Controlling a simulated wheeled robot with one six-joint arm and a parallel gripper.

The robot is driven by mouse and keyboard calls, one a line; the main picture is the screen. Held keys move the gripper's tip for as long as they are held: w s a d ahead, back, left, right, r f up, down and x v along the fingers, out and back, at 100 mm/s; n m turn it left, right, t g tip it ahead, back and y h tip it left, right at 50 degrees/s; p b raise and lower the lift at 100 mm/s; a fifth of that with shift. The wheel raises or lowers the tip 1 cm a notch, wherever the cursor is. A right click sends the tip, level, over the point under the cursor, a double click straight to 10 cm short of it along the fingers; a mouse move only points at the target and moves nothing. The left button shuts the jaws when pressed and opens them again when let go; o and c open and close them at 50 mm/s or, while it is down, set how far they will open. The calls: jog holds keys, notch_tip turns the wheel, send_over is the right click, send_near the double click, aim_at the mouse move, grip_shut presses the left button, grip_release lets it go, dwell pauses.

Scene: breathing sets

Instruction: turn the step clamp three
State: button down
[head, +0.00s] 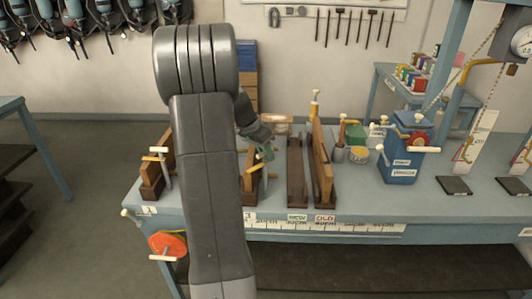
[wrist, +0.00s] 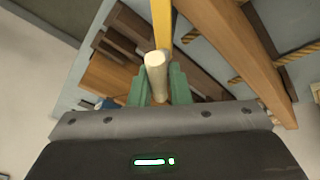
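My gripper (head: 266,153) is over the table in the head view, just above a wooden clamp (head: 250,180) with a yellow bar and pale handle ends. My forearm partly hides this clamp and the number label in front of it. In the wrist view, the green fingers (wrist: 159,82) stand apart. A cream cylindrical handle (wrist: 156,70) shows between them, in line with a yellow bar (wrist: 163,25). The handle is very close to both fingers. I cannot tell whether they press on it.
A similar clamp (head: 155,170) stands at the left, behind a label 1. Long wooden boards (head: 321,165) stand upright just right of my gripper. A blue box (head: 400,160) is farther right. An orange reel (head: 168,245) hangs at the table's front left.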

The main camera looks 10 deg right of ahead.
dwell(0.4)
jog(key=m+g+b, duration=0.1)
jog(key=m, duration=0.2)
jog(key=shift+s+d+m+g+b, duration=0.1)
jog(key=shift+m+g+b, duration=0.2)
jog(key=shift+m, duration=0.1)
jog(key=m+g, duration=0.1)
jog(key=m, duration=0.1)
jog(key=m+g+y, duration=0.1)
jog(key=m, duration=0.2)
jog(key=shift+s, duration=0.15)
jog(key=shift+m, duration=0.3)
jog(key=c, duration=1.4)
grip_release()
jog(key=v, duration=1.4)
jog(key=shift+d, duration=0.15)
